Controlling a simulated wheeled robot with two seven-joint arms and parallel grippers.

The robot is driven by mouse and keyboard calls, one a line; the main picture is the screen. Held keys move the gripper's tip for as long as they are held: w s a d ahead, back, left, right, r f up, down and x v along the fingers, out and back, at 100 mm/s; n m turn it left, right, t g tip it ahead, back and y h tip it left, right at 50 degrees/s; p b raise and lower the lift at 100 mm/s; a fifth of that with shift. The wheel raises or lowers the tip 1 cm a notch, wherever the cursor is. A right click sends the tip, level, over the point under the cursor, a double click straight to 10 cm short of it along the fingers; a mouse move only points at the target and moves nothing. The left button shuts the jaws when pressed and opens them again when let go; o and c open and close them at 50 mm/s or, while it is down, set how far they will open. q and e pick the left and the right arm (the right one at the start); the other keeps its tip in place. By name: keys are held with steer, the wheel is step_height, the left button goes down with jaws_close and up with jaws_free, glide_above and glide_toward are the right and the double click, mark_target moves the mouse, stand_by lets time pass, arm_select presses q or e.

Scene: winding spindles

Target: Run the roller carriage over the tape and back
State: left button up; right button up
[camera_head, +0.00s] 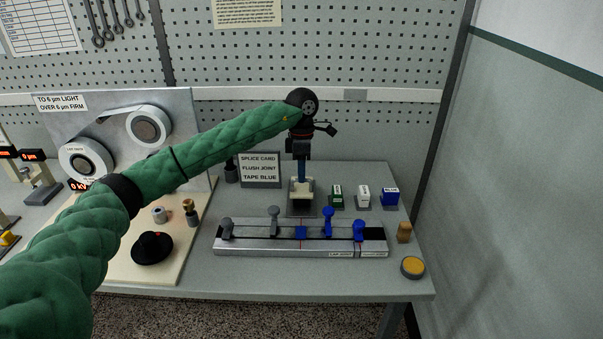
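My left gripper (300,148) points down at the back middle of the table, at the end of my green-sleeved arm. My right gripper is not in view.
A splice card sign (259,170) stands left of the handle. Small green, white and blue boxes (390,197) stand to its right. A yellow button (412,267) sits at the front right corner. A pegboard wall closes the back.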

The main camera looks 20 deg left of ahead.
mark_target(302, 187)
arm_select(q)
steer(key=o, duration=0.3)
steer(key=shift+w, duration=0.25)
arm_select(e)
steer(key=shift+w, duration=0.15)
arm_select(q)
steer(key=shift+r, duration=0.1)
steer(key=shift+r, duration=0.25)
steer(key=shift+w+a+r+b, duration=0.1)
steer(key=shift+w+r+b, duration=0.15)
steer(key=shift+r+b, duration=0.4)
steer(key=shift+w+a+r+b, duration=0.1)
steer(key=shift+w+r+b, duration=0.05)
steer(key=shift+r, duration=0.8)
steer(key=shift+w+a+r+b, duration=0.1)
steer(key=shift+w+r+b, duration=0.1)
steer(key=shift+r, duration=0.7)
steer(key=shift+w+r+b, duration=0.1)
steer(key=shift+r+b, duration=0.05)
steer(key=shift+r, duration=0.8)
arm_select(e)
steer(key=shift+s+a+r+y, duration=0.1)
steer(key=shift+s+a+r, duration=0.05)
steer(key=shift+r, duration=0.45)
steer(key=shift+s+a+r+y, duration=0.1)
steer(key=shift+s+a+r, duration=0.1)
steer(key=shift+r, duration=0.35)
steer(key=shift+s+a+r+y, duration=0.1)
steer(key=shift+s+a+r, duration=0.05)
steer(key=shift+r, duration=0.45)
